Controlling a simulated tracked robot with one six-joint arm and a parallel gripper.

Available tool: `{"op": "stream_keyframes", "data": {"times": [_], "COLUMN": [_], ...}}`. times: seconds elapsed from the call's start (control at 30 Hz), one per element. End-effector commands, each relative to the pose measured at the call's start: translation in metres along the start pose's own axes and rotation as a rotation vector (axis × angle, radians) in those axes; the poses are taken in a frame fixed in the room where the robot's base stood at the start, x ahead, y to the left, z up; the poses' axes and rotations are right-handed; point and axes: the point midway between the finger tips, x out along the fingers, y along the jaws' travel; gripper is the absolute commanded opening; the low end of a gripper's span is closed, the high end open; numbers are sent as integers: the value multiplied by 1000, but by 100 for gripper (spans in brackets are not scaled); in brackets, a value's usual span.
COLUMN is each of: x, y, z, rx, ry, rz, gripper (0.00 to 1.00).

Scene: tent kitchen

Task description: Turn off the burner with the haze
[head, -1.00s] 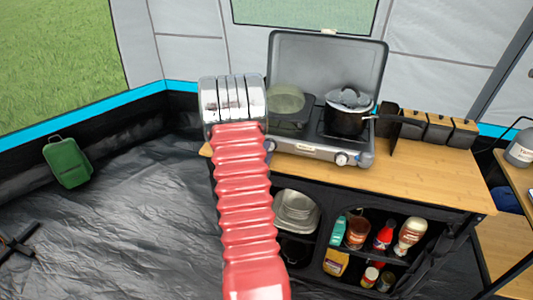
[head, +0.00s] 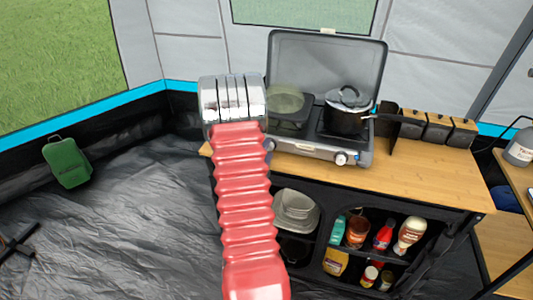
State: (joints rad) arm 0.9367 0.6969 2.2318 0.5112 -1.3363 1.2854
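A grey two-burner camp stove (head: 305,148) with its lid raised stands on the wooden counter. The right knob (head: 341,158) shows on the stove's front; the left knob is partly hidden behind my gripper. My gripper (head: 232,98), silver on a red ribbed arm, is left of the stove in the picture. Its fingers cannot be made out.
The wooden counter (head: 420,170) has several dark wood-fronted holders (head: 437,128) at its back right. Shelves below hold dishes (head: 297,212) and several bottles (head: 382,237). A side table with a grey jug (head: 520,148) is at the right. The floor at left is mostly clear.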

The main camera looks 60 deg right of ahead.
Motion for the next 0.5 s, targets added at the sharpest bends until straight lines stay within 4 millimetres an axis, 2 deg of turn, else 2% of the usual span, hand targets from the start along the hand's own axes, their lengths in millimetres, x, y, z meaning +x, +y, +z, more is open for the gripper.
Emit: {"op": "stream_keyframes", "data": {"times": [0.27,0.5], "x": [-13,-50], "y": [3,3], "z": [2,2], "rx": [-2,-4], "ry": [-5,-6], "rz": [8,7], "gripper": [44,44]}}
